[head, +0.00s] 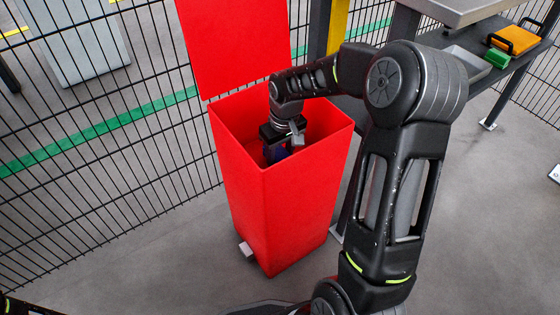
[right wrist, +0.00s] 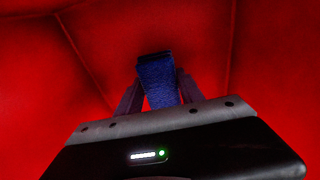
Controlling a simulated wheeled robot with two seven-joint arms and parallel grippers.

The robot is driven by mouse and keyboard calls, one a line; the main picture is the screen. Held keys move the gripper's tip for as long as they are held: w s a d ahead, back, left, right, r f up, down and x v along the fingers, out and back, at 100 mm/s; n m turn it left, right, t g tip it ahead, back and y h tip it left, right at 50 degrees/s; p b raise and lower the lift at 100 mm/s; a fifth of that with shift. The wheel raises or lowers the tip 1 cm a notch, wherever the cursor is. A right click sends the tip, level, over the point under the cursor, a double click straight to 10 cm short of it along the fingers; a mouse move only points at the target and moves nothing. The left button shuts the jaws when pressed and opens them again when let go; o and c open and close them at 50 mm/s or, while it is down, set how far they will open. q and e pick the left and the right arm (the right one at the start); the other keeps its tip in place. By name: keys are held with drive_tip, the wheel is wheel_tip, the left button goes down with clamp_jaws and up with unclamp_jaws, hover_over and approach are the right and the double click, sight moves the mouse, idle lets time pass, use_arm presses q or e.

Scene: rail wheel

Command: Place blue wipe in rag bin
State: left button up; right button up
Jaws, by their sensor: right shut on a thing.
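The red rag bin (head: 283,205) stands on the floor with its lid (head: 235,45) raised. My right gripper (head: 275,153) reaches down into the mouth of the bin. In the right wrist view, my right gripper (right wrist: 160,98) is shut on the blue wipe (right wrist: 158,76), which is held between the fingers with red bin walls all around. In the head view only a little blue shows at the gripper, inside the rim. The wipe's lower part and the bin's bottom are hard to make out. My left gripper is not in view.
A black wire fence (head: 90,150) runs behind and left of the bin. A workbench (head: 470,10) stands to the right, with a lower shelf holding a green block (head: 497,58) and an orange case (head: 515,39). The grey floor left of the bin is clear.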

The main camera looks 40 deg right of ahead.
sight(283, 157)
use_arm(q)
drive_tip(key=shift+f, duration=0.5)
use_arm(e)
drive_tip(key=shift+f, duration=1)
drive_tip(key=shift+f, duration=0.15)
drive_tip(key=o, duration=1.3)
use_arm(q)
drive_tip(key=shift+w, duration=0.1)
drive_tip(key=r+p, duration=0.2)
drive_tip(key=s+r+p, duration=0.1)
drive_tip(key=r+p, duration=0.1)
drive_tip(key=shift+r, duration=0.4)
use_arm(e)
drive_tip(key=r, duration=0.4)
drive_tip(key=s+r, duration=0.1)
drive_tip(key=r, duration=0.7)
drive_tip(key=shift+s+r, duration=0.1)
drive_tip(key=shift+s, duration=0.1)
